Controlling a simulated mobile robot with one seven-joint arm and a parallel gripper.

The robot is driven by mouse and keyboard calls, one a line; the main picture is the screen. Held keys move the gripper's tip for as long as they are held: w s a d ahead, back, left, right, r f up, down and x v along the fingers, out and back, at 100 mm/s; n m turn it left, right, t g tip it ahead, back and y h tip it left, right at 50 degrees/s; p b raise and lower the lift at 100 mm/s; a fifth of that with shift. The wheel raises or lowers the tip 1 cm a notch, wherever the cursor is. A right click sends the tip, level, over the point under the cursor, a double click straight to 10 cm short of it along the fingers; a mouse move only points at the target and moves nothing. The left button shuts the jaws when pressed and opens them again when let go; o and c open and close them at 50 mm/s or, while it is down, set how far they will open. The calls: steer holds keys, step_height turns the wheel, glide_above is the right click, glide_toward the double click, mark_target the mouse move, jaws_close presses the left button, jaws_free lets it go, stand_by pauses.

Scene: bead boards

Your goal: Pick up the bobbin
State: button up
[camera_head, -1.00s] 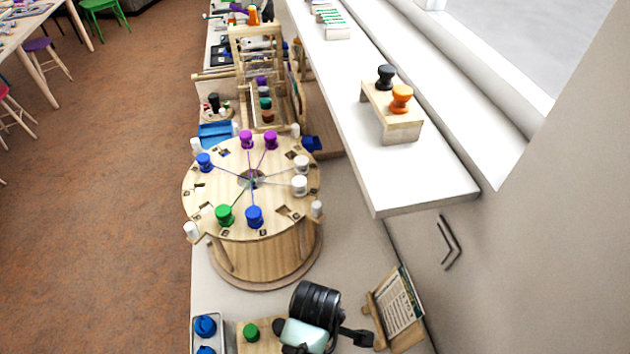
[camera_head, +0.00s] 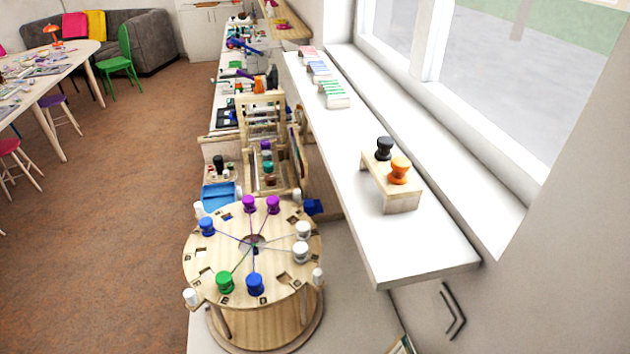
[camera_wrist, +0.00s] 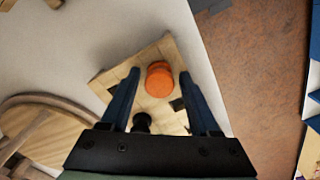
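In the wrist view, an orange bobbin (camera_wrist: 159,82) stands on a light wooden board (camera_wrist: 108,78) with dark square slots. My gripper (camera_wrist: 159,73) is open. Its two dark blue fingers are apart, and the orange bobbin shows in the gap between them; I see no contact. A black knob-like thing (camera_wrist: 142,122) is nearer the palm, partly hidden. In the head view, another view of an orange bobbin (camera_head: 400,170) and a black bobbin (camera_head: 384,148) is on a small wooden stand (camera_head: 402,202); I cannot tell whether these are the same ones. My gripper is not in the head view.
A round wooden drum (camera_head: 215,262) on the bench carries several coloured bobbins with threads. The white sill (camera_head: 425,262) runs along the right under the window. In the wrist view, a round wooden thing (camera_wrist: 50,105) is at left; brown floor (camera_wrist: 252,70) lies beyond the surface's edge.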

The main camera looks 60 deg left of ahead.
jaws_close()
